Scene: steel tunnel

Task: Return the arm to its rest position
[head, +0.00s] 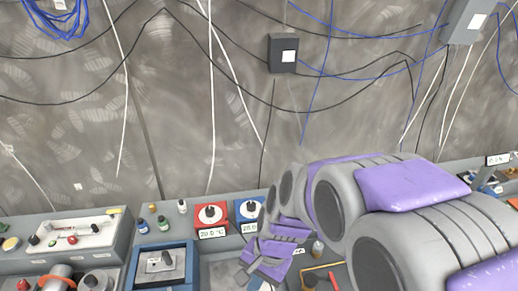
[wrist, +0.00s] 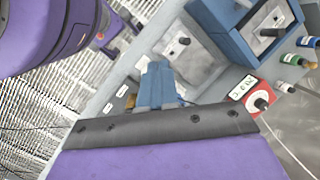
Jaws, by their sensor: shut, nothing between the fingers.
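My arm is grey and purple and fills the lower right of the head view, folded across the bench. My gripper (head: 245,275) points down and to the left at its end, over the front of the bench. In the wrist view my gripper (wrist: 157,75) shows as blue-grey fingers close together beyond a dark bar, with nothing between them. The part of the bench behind my arm is hidden.
The bench holds a red dial box (head: 210,215), a blue dial box (head: 249,209), a blue-framed box (head: 160,264), a white panel (head: 75,234) and small bottles (head: 163,223). A grey wall box (head: 283,54) and loose cables hang on the wall behind.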

